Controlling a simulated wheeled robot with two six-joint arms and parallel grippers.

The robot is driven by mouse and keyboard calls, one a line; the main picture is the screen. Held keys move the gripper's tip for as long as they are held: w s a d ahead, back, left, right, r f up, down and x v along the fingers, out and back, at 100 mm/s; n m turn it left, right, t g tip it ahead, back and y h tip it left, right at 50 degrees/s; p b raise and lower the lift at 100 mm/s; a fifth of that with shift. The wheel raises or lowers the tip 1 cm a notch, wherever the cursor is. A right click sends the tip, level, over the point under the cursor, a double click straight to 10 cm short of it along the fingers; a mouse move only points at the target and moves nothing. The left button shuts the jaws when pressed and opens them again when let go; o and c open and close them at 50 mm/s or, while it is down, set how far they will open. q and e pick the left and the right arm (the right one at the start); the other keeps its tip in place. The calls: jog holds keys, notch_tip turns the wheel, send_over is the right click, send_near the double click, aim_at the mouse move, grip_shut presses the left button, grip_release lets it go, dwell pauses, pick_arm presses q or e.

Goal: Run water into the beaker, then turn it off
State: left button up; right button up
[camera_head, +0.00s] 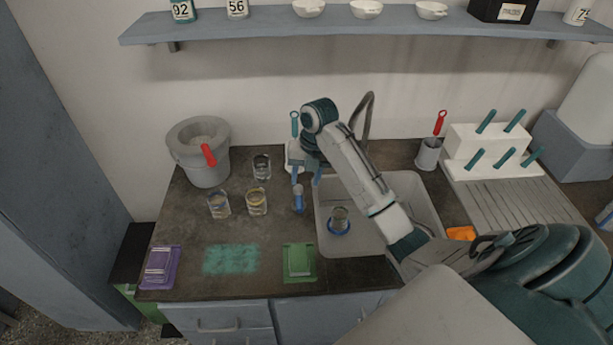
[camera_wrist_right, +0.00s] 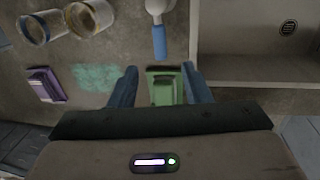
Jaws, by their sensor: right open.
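A clear glass beaker (camera_head: 339,215) stands upright in the grey sink (camera_head: 427,205), over a blue ring. The grey curved tap spout (camera_head: 367,110) rises behind the sink, partly hidden by my right arm. I see no water stream, but the spout's end is hidden. My right gripper (camera_head: 306,176) is open and empty above the counter by the sink's left edge; its fingers also show in the wrist view (camera_wrist_right: 159,87). A blue handle (camera_head: 298,200) with a pale head lies below it; the handle shows in the wrist view (camera_wrist_right: 159,42) ahead of the fingers. My left gripper is not seen.
Several glasses (camera_head: 257,203) stand left of the gripper, with a grey pot (camera_head: 205,170) behind. A green pad (camera_head: 299,263) and purple pad (camera_head: 160,267) lie at the counter's front. A white rack (camera_head: 462,172) stands right of the sink. A shelf (camera_head: 270,27) hangs above.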

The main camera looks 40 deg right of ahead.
aim_at(300, 202)
jog(key=f, duration=0.5)
jog(key=a+f, duration=0.1)
jog(key=f, duration=0.2)
jog(key=shift+w+a, duration=0.1)
jog(key=shift+w, duration=0.25)
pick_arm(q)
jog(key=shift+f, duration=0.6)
pick_arm(e)
jog(key=shift+f, duration=0.65)
jog(key=shift+w, duration=0.1)
grip_shut()
